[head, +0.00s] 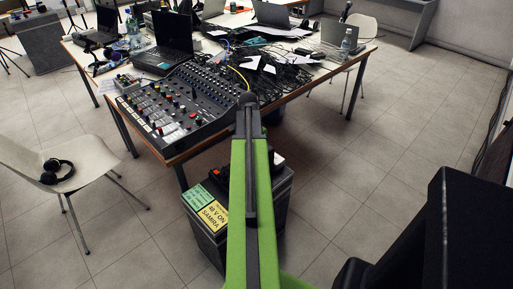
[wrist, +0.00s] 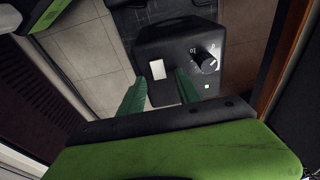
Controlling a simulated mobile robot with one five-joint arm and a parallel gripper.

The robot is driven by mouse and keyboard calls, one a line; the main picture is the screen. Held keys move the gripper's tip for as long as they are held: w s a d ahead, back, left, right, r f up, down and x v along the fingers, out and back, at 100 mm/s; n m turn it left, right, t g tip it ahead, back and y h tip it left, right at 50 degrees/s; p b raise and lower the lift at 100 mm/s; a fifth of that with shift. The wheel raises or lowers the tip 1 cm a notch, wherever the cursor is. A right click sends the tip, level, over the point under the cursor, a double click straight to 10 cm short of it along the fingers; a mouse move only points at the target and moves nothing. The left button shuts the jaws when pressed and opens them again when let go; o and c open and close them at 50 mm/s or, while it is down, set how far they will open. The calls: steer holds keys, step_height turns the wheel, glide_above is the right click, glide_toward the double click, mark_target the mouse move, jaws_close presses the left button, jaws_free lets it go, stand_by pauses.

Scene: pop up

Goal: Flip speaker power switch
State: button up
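In the wrist view a small dark speaker panel (wrist: 180,48) carries a pale rectangular switch (wrist: 157,69), which looks like the power switch. A round black knob (wrist: 207,62) with markings and a small lit green light (wrist: 207,86) are to its right. My gripper (wrist: 160,76) is open, with its two green fingers apart below the switch and nothing visible between them. The right fingertip overlaps the panel in the picture; I cannot tell whether either finger touches it. In the head view my green arm hides the gripper and I cannot make out the switch.
A dark case (head: 207,235) with green and yellow labels stands beside my arm. A table holds a mixing console (head: 180,105), laptops and tangled cables. A white chair (head: 55,165) with headphones (head: 57,171) is at left. A large black box (head: 480,235) is at lower right. Open tiled floor (head: 400,130) lies right.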

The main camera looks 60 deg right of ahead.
step_height(320, 180, up, 17)
steer(key=a+p, duration=0.2)
steer(key=p, duration=1.4)
steer(key=shift+w+a, duration=0.3)
steer(key=shift+w, duration=0.15)
